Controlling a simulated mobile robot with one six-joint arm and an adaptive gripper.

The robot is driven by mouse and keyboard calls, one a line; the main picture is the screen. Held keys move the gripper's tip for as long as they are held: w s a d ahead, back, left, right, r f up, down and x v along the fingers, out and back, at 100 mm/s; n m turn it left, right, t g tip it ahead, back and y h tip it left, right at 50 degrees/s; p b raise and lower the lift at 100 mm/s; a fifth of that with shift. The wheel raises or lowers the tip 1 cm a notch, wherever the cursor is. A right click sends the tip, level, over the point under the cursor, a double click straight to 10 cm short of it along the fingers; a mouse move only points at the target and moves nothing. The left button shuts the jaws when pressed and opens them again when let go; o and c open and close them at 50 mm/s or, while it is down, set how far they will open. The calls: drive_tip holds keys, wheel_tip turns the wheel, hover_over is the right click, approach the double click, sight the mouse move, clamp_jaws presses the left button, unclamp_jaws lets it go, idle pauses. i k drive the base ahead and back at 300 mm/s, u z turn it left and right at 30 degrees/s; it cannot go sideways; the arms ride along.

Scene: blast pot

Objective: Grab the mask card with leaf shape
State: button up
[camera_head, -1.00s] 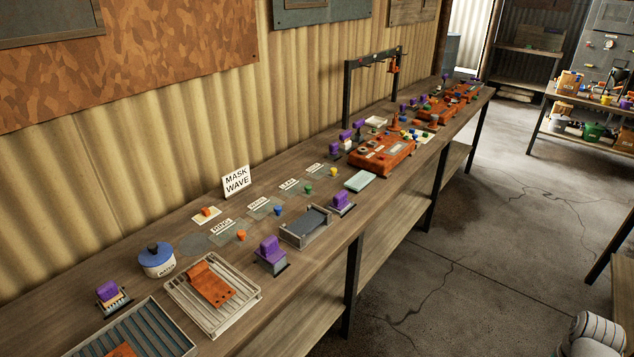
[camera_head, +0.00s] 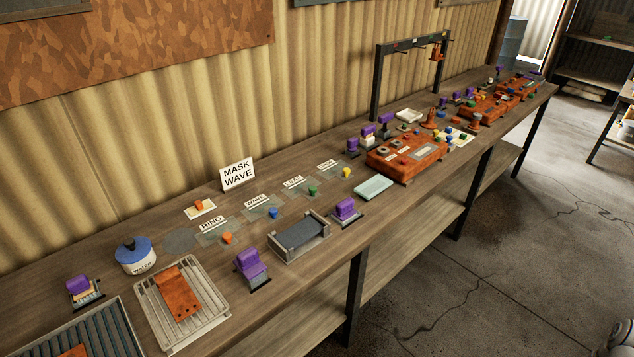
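A row of translucent mask cards lies on the long wooden bench (camera_head: 330,245), each with a label and a coloured knob. The leaf mask card (camera_head: 298,194) appears to be the one by the "LEAF" label, with a green knob (camera_head: 312,190). It lies flat between the card with the blue knob (camera_head: 273,213) and the card with the yellow knob (camera_head: 346,172). Its cut-out shape is too small to make out. My gripper is not in view. A pale rounded part at the lower right edge may be my arm.
A "MASK WAVE" sign (camera_head: 237,174) stands behind the cards. A grey open tray (camera_head: 300,240) and purple-handled tools (camera_head: 251,266) are in front. A pale green block (camera_head: 373,187) lies to the right. The concrete floor (camera_head: 480,270) beside the bench is clear.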

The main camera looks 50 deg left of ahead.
sight(299, 185)
drive_tip(key=z, duration=0.05)
drive_tip(key=i, duration=0.7)
drive_tip(key=u, duration=1.4)
drive_tip(key=i, duration=0.5)
drive_tip(key=z, duration=0.05)
